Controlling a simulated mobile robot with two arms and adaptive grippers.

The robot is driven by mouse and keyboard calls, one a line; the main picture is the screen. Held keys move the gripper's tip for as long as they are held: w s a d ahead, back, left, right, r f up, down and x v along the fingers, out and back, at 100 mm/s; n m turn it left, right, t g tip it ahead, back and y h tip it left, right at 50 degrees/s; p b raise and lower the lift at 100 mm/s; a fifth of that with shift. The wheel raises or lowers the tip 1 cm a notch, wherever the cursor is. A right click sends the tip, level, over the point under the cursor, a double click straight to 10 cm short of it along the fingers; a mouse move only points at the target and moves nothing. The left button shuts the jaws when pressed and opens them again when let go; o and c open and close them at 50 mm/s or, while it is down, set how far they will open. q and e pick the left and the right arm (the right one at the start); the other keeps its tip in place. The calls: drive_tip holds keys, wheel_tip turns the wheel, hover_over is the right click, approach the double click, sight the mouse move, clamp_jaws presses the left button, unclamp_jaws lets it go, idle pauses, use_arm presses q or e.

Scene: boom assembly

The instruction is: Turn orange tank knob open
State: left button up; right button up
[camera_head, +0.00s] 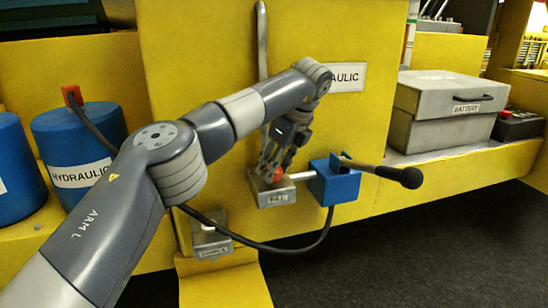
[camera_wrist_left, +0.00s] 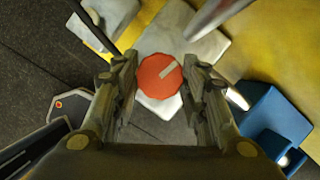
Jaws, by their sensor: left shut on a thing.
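The orange knob (camera_wrist_left: 158,77) is a round faceted disc with a pale stripe slanting up to the right, seen between the fingers in the left wrist view. In the head view a little of the knob (camera_head: 277,175) shows below the fingers. It sits on a grey metal block (camera_head: 272,192) with a label on its front. My left gripper (camera_head: 268,168) reaches down from above, and its fingers are closed on the two sides of the knob. My right gripper is out of view.
A blue block (camera_head: 336,184) with a black-handled lever (camera_head: 405,176) sits right of the knob. A black hose (camera_head: 270,247) loops below. Blue hydraulic tanks (camera_head: 80,140) stand left. A grey battery box (camera_head: 445,110) stands right. The dark floor (camera_head: 430,250) is clear.

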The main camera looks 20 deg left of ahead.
use_arm(q)
drive_tip(key=shift+r+n+p, duration=0.15)
drive_tip(key=shift+n+p, duration=0.65)
drive_tip(key=shift+w+n+g+y+p, duration=0.1)
drive_tip(key=shift+n+g+y+p, duration=0.2)
drive_tip(key=shift+n+g, duration=0.1)
drive_tip(key=o, duration=1.1)
drive_tip(key=shift+c, duration=0.2)
drive_tip(key=shift+f, duration=0.2)
